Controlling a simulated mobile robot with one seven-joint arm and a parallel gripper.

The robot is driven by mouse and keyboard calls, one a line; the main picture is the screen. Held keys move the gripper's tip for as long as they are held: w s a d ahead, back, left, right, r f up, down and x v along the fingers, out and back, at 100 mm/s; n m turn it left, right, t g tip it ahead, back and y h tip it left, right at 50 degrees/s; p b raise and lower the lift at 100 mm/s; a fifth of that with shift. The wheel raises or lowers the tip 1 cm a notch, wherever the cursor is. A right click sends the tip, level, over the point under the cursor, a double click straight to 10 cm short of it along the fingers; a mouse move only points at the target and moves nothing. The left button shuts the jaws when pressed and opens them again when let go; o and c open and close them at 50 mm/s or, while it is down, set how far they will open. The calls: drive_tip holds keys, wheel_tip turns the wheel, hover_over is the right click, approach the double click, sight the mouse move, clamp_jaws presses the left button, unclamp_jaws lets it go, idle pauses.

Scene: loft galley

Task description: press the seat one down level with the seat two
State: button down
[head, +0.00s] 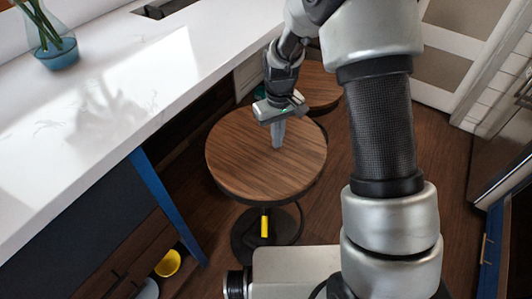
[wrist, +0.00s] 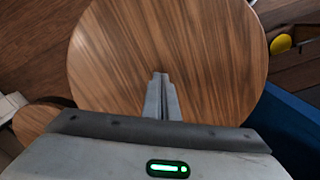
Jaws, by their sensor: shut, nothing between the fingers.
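A round wooden stool seat (head: 240,165) with a dark rim is in the middle of the head view, on a dark post with a yellow lever (head: 265,225). A second round wooden seat (head: 318,88) is behind it, partly hidden by my arm and gripper. I cannot tell which is seat one. My gripper (head: 278,143) is shut and empty, pointing down over the near seat. In the wrist view the fingers (wrist: 161,80) are together over the middle of the near seat (wrist: 215,60); contact cannot be told. The other seat (wrist: 35,120) shows at the lower left, looking smaller.
A white countertop (head: 120,90) with a blue glass vase (head: 55,50) runs along the left. Below it are a blue panel (head: 165,200) and a shelf with a yellow bowl (head: 168,263). Dark wooden floor (head: 440,125) is open on the right.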

sight(277, 153)
drive_tip(key=shift+f+b, duration=0.6)
drive_tip(key=shift+f, duration=0.25)
idle(0.3)
drive_tip(key=shift+f, duration=0.35)
wheel_tip(277, 153, down, 12)
drive_tip(key=b, duration=0.8)
idle(3.3)
drive_tip(key=shift+s+r, duration=0.1)
drive_tip(key=shift+r, duration=0.05)
drive_tip(key=shift+r+p, duration=2.3)
drive_tip(key=shift+r, duration=1.25)
